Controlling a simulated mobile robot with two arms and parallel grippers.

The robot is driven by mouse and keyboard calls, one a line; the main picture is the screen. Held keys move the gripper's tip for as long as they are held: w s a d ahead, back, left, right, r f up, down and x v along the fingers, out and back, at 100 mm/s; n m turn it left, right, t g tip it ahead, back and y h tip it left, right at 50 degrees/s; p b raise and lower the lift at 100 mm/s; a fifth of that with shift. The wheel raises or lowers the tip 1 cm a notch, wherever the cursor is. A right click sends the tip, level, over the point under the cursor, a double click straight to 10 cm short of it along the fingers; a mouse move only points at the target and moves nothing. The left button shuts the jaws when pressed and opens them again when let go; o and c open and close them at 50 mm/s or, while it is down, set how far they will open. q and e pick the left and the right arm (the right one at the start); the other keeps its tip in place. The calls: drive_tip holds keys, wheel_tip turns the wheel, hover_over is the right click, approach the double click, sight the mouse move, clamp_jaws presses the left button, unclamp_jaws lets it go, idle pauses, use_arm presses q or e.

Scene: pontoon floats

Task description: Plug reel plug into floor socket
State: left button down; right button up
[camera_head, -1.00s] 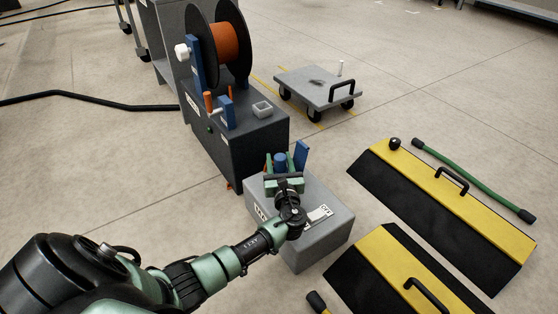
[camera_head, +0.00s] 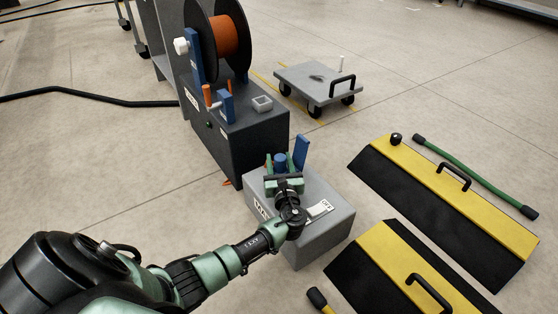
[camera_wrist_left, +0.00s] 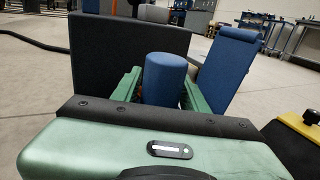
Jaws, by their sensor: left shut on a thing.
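The blue reel plug (camera_head: 280,160) is a round cylinder held between the green fingers of my left gripper (camera_head: 284,168). The left wrist view shows the plug (camera_wrist_left: 165,80) upright between the two fingers, which are shut on it. The gripper is over the far part of the grey floor socket box (camera_head: 325,241). A raised blue lid (camera_head: 302,152) stands just right of the plug; it also shows in the wrist view (camera_wrist_left: 228,70). The gripper hides the plug's lower end and the socket opening, so I cannot tell whether the plug is seated. My right gripper is not in view.
The dark reel stand (camera_head: 245,140) carries an orange cable reel (camera_head: 224,35) behind the box. A grey wheeled dolly (camera_head: 312,84) stands at the back. Yellow-black ramps (camera_head: 450,190) and a green cable (camera_head: 475,175) lie at right. Floor at left is mostly clear.

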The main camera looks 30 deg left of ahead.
use_arm(q)
drive_tip(key=shift+f+b, duration=0.4)
drive_tip(key=shift+f, duration=0.25)
drive_tip(key=c, duration=0.7)
unclamp_jaws()
drive_tip(key=p+v, duration=0.4)
drive_tip(key=v, duration=0.3)
drive_tip(key=shift+r, duration=0.15)
drive_tip(key=shift+s+d+p, duration=0.15)
drive_tip(key=shift+s+p, duration=0.05)
drive_tip(key=shift+p, duration=0.1)
drive_tip(key=shift+s, duration=0.15)
drive_tip(key=shift+f, duration=0.2)
